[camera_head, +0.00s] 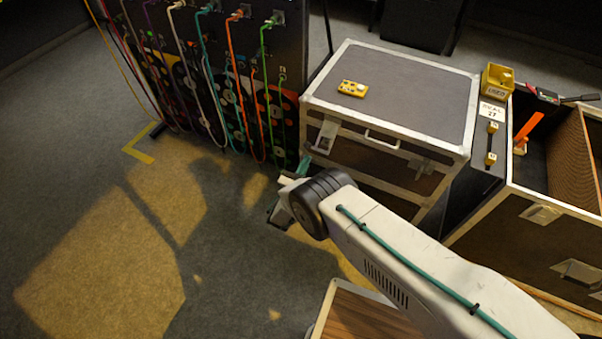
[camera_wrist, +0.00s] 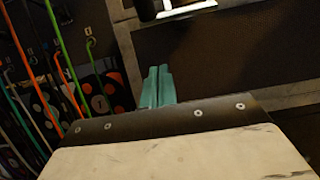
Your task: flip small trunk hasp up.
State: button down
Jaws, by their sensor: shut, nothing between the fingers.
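The small trunk (camera_head: 395,90) is closed, with a grey lid and pale metal edges. One hasp (camera_head: 326,136) is on the left of its front face, and another metal fitting (camera_head: 421,166) is on the right. My gripper (camera_head: 304,165) is in front of the trunk's left front corner, below the left hasp. In the wrist view my gripper (camera_wrist: 158,72) shows two teal fingers together, with nothing between them. A dark fitting with a pale strip (camera_wrist: 187,11) shows above the fingertips, cut off by the top edge. Whether the fingers touch the trunk cannot be told.
A patch panel (camera_head: 215,70) with several coloured cables stands close on the left. A yellow remote (camera_head: 353,88) lies on the lid. An open case (camera_head: 535,220) stands on the right. The floor (camera_head: 90,210) at the left is clear.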

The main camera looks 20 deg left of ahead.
jog(key=shift+w+r, duration=0.2)
jog(key=shift+r, duration=0.9)
jog(key=shift+w+r, duration=0.2)
jog(key=shift+r, duration=0.9)
jog(key=shift+s, duration=0.1)
